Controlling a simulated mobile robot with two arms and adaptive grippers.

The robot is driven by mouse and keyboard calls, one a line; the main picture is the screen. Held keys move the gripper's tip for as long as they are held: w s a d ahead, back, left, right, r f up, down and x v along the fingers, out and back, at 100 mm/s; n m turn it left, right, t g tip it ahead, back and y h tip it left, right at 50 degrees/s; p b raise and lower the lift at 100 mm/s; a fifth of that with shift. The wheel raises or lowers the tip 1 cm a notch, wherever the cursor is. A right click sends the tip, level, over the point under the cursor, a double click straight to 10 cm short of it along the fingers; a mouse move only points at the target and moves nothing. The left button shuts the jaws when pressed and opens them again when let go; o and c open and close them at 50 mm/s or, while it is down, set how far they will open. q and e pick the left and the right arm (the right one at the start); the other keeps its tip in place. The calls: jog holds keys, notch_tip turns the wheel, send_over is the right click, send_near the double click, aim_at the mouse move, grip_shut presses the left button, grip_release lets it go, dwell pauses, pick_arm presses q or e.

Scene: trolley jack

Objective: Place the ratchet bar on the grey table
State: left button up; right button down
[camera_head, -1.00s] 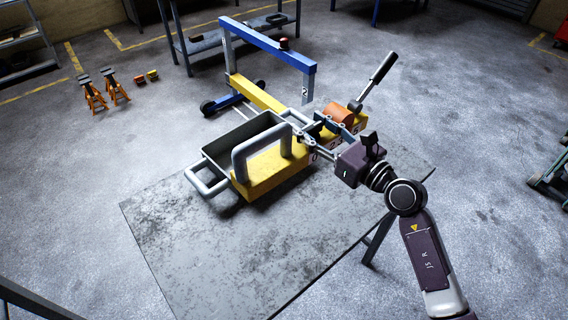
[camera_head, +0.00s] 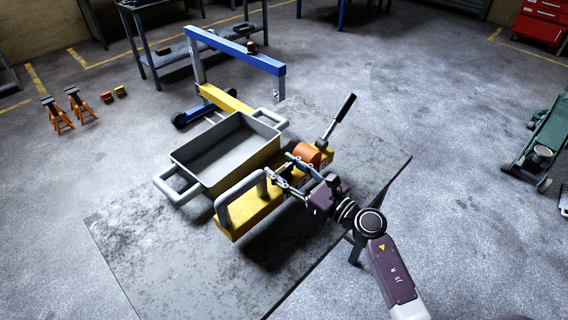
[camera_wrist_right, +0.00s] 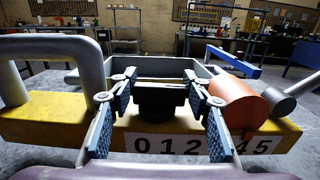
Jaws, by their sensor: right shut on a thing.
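The ratchet bar, as I take it, is the long yellow body (camera_head: 236,226) with a grey hoop handle, an orange cylinder and a black-gripped lever. White number labels mark its side in the right wrist view (camera_wrist_right: 55,120). My right gripper (camera_head: 297,178) is at its middle, its fingers on either side of a dark round knob (camera_wrist_right: 160,100). The bar is over the mottled grey table (camera_head: 160,265), beside the tray. A dark shadow lies below it; whether it touches the tabletop I cannot tell. My left gripper is out of view.
A grey tray with side handles (camera_head: 195,181) stands just behind the bar. A blue and yellow hoist (camera_head: 240,52) stands beyond the table. Orange jack stands (camera_head: 75,104) are on the floor at left. The table's near left part is bare.

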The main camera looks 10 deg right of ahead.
aim_at(284, 177)
notch_tip(284, 177, down, 3)
jog(key=shift+f+b, duration=0.1)
jog(key=shift+b, duration=0.25)
jog(key=shift+f, duration=0.15)
jog(key=c, duration=1)
grip_release()
jog(key=shift+s+f, duration=0.1)
jog(key=shift+f, duration=0.05)
jog(key=shift+c, duration=0.2)
